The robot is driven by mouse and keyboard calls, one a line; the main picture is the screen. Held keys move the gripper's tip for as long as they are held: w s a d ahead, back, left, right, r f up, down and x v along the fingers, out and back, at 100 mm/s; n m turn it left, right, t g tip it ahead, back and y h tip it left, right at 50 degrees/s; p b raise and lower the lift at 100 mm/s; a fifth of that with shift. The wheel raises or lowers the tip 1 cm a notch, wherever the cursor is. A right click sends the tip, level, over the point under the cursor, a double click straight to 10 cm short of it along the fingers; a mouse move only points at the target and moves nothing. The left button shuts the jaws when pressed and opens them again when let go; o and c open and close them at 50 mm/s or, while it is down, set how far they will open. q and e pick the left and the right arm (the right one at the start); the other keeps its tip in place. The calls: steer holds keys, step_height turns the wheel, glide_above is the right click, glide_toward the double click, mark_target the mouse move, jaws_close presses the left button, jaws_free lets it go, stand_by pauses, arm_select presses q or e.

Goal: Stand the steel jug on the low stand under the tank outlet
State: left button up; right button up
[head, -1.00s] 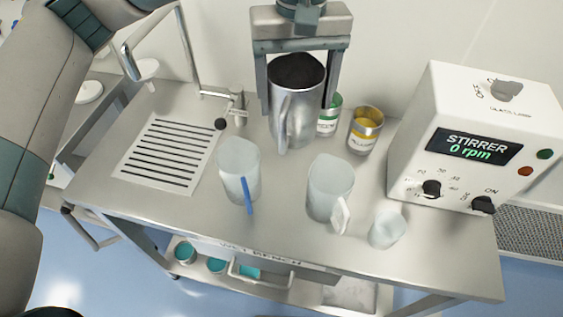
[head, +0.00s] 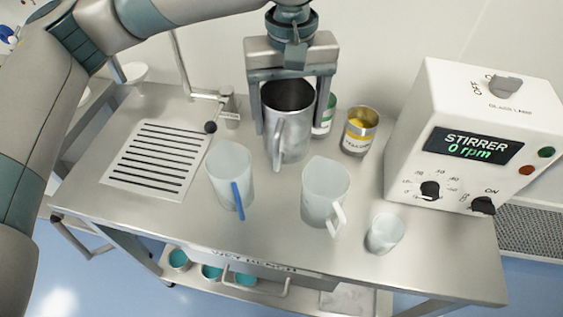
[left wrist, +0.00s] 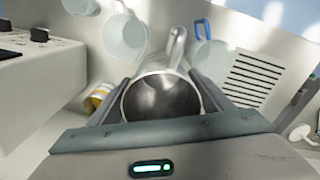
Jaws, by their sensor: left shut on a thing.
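The steel jug (head: 288,125) is upright at the back of the bench, its handle toward the front. My left gripper (head: 290,110) is shut on it, one finger on each side near the rim. In the left wrist view the jug's open mouth (left wrist: 160,100) is between the fingers and looks empty. I cannot tell whether its base touches the bench. A tap-like outlet (head: 210,126) with a black knob stands left of the jug. The tank is not visible. My right gripper is not in view.
Two clear jugs, one with a blue handle (head: 229,168) and one with a white handle (head: 324,190), stand in front. A small beaker (head: 385,232), a yellow can (head: 360,130), a green-labelled can (head: 325,118) and the stirrer box (head: 470,130) are to the right.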

mark_target(286, 151)
arm_select(q)
step_height(286, 151, down, 10)
steer(key=shift+f+p, duration=0.1)
steer(key=shift+p, duration=1.05)
steer(key=shift+w+f, duration=0.1)
steer(key=shift+f, duration=0.4)
step_height(286, 151, down, 4)
steer(key=shift+r+p, duration=0.1)
steer(key=shift+p, duration=0.45)
steer(key=o, duration=1.1)
steer(key=shift+f, duration=0.25)
steer(key=shift+c, duration=0.2)
